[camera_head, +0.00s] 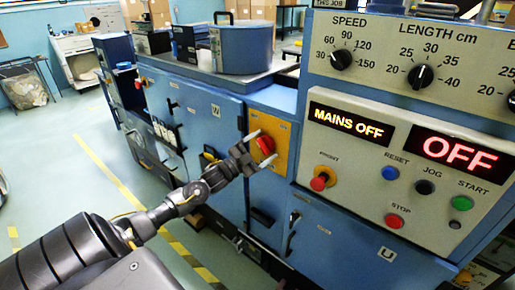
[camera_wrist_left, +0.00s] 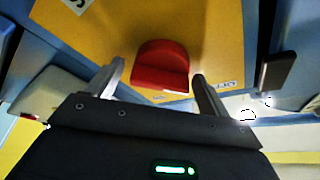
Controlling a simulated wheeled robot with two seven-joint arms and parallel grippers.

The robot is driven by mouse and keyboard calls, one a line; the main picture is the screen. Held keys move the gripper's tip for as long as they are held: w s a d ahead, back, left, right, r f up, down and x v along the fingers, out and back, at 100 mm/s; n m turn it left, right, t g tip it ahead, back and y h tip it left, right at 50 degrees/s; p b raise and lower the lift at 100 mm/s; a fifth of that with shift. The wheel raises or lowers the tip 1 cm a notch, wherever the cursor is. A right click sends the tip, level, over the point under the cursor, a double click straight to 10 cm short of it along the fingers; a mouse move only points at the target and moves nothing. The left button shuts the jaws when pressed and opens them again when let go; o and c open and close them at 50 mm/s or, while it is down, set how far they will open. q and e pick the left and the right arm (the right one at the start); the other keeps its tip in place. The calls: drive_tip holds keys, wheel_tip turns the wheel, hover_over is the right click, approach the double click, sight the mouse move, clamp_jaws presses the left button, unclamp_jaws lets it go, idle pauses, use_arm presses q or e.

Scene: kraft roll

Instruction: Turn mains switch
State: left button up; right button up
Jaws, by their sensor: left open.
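The mains switch is a red knob (camera_head: 264,145) on a yellow plate (camera_head: 281,149) on the blue machine front, near the middle of the head view. In the left wrist view the red knob (camera_wrist_left: 160,65) stands on the yellow plate (camera_wrist_left: 215,30). My left gripper (camera_head: 263,148) is open, its fingers reaching to either side of the knob. In the left wrist view my left gripper (camera_wrist_left: 158,80) has a finger at the left and right of the knob, with gaps between. A lit display (camera_head: 346,124) reads MAINS OFF. My right gripper is not in view.
A control panel at the right has a red OFF display (camera_head: 463,152), dials such as the speed dial (camera_head: 341,60), and several buttons, including a red stop button (camera_head: 394,221). A black door handle (camera_head: 291,228) is below. Open floor (camera_head: 75,190) lies at the left.

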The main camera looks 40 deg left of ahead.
use_arm(q)
drive_tip(key=b+v, duration=0.2)
drive_tip(key=v, duration=0.8)
drive_tip(key=shift+s+b, duration=0.3)
drive_tip(key=shift+a+f, duration=0.1)
drive_tip(key=shift+f, duration=0.1)
